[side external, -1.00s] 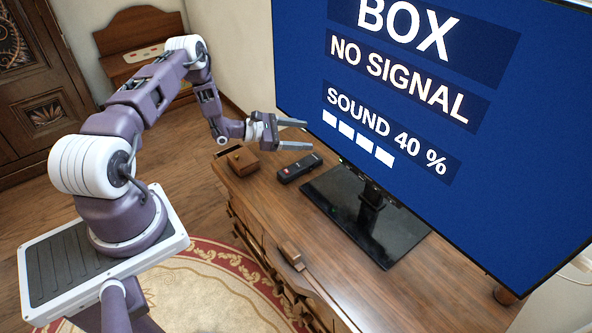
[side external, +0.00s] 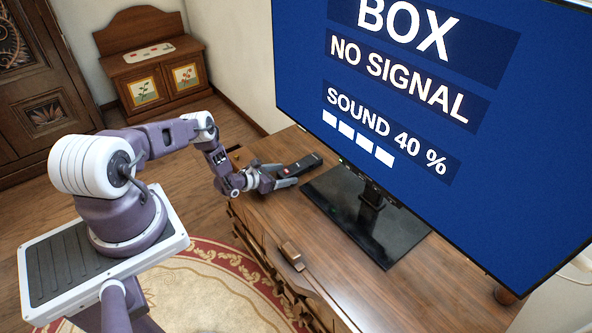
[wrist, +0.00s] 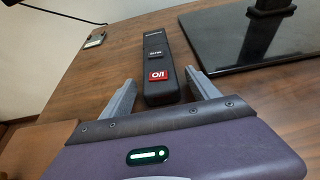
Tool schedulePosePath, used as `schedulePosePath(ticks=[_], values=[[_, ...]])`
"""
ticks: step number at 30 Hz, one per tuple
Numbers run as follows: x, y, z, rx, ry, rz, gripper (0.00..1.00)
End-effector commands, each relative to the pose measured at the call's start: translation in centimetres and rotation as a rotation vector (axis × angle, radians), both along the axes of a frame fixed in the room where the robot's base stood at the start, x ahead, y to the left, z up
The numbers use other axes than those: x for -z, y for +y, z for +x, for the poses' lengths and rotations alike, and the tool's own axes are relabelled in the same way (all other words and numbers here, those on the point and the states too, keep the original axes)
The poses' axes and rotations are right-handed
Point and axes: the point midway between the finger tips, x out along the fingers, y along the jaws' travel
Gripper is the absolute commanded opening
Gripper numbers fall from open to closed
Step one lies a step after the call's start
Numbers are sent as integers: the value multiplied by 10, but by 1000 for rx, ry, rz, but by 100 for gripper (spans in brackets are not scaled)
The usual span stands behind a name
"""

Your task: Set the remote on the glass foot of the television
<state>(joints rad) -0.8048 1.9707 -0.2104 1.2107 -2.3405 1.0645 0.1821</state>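The remote (side external: 301,165) is black with a red button and lies flat on the wooden cabinet top. In the wrist view the remote (wrist: 157,52) points away from me, red button nearest. My gripper (side external: 288,176) is open and low over the cabinet. In the wrist view its fingers (wrist: 160,80) appear on either side of the remote's near end, with gaps on both sides. The exact finger height is unclear. The black glass foot (side external: 398,242) of the television lies right of the remote; its edge also shows in the wrist view (wrist: 228,52).
The large television screen (side external: 410,110) overhangs the back of the cabinet. A small wooden piece (side external: 292,256) is at the cabinet's front edge. The cabinet top (side external: 315,240) between is clear.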

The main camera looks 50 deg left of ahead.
Motion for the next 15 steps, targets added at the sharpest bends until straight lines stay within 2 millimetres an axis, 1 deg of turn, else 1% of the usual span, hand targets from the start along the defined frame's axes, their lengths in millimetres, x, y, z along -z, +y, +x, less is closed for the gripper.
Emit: schedulePosePath(ticks=[1,10,15], values=[[0,0,0,0,0,0,59],[0,0,0,0,0,1,0],[-1,0,0,0,-2,1,0]])
